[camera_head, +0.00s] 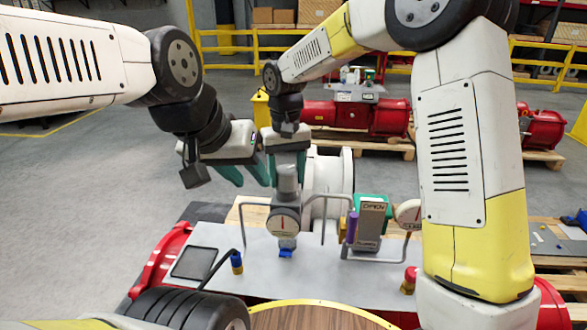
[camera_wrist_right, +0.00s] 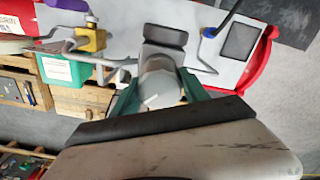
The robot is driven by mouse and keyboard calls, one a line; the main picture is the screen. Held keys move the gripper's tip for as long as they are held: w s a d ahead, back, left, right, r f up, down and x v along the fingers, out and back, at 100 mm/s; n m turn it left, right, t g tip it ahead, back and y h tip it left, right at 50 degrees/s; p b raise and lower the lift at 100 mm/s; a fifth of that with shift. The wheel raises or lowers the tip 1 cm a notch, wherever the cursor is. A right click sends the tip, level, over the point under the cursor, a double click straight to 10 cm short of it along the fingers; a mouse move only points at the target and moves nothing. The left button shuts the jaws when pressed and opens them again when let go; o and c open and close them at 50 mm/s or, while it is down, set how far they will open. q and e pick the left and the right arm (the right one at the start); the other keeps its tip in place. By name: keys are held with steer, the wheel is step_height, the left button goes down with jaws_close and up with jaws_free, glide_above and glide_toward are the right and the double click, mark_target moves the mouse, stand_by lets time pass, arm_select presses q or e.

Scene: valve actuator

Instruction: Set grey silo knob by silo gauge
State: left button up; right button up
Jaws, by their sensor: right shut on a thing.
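The grey silo knob (camera_head: 287,181) stands upright on top of the silo gauge (camera_head: 284,222). The gauge has a round white dial with a red needle that looks near vertical; its marks are too small to read. My right gripper (camera_head: 287,160) comes down from above and is shut on the knob. In the right wrist view the grey knob (camera_wrist_right: 158,88) sits between the green fingers of my right gripper (camera_wrist_right: 158,95). My left gripper (camera_head: 246,176), with green fingers apart, is empty in the air just left of the knob.
My two grippers are close together. A red pump (camera_head: 350,117) stands behind.

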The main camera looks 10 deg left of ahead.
mark_target(287, 169)
steer(key=shift+n, duration=1.5)
steer(key=o, duration=1.3)
steer(key=shift+o, duration=0.2)
steer(key=shift+r, duration=0.15)
step_height(287, 169, up, 8)
steer(key=shift+f, duration=0.2)
